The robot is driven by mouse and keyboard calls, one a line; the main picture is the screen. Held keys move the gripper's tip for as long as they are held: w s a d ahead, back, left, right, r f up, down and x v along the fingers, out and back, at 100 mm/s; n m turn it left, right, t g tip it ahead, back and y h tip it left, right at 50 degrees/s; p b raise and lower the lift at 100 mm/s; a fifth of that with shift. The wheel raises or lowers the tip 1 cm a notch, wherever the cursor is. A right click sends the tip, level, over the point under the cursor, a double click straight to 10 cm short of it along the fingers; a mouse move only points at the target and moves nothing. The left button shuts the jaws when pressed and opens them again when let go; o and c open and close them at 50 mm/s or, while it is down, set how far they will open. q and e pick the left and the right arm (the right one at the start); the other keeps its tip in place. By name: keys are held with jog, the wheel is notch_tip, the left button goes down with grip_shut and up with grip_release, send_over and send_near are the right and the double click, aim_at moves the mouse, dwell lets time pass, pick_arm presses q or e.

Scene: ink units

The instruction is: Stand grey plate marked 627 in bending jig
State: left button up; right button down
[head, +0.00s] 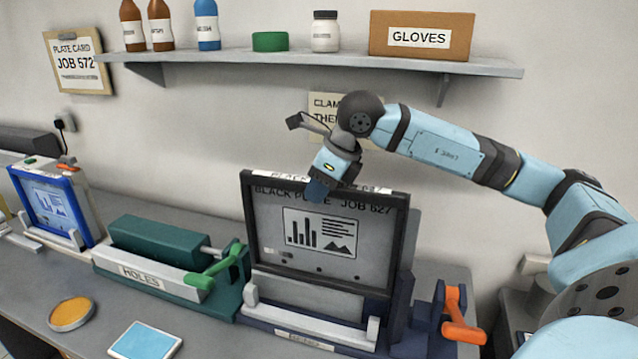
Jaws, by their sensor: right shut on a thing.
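The grey plate (285,262) has a dark border, a printed chart and the words "BLACK PLATE JOB 627". It stands nearly upright at the bending jig (425,343), a dark blue stand with a pale front bar and an orange lever (459,318). The plate's lower edge is behind the front bar, and I cannot tell whether it rests in the slot. My right gripper (320,188) reaches down from above and is shut on the plate's top edge, near its middle. My left gripper is out of view.
A green hole punch (160,247) marked "HOLES" stands left of the jig. Further left is a blue-framed unit (50,205). An orange-yellow round dish (72,313) and a blue pad (146,341) lie in front. A shelf (300,63) with bottles and a gloves box hangs above.

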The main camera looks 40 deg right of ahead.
notch_tip(320, 180, down, 12)
jog(key=b, duration=1)
dwell(0.3)
jog(key=shift+f+b, duration=0.25)
jog(key=shift+b, duration=0.2)
jog(key=c, duration=0.8)
grip_release()
jog(key=shift+f, duration=0.1)
jog(key=shift+c, duration=0.2)
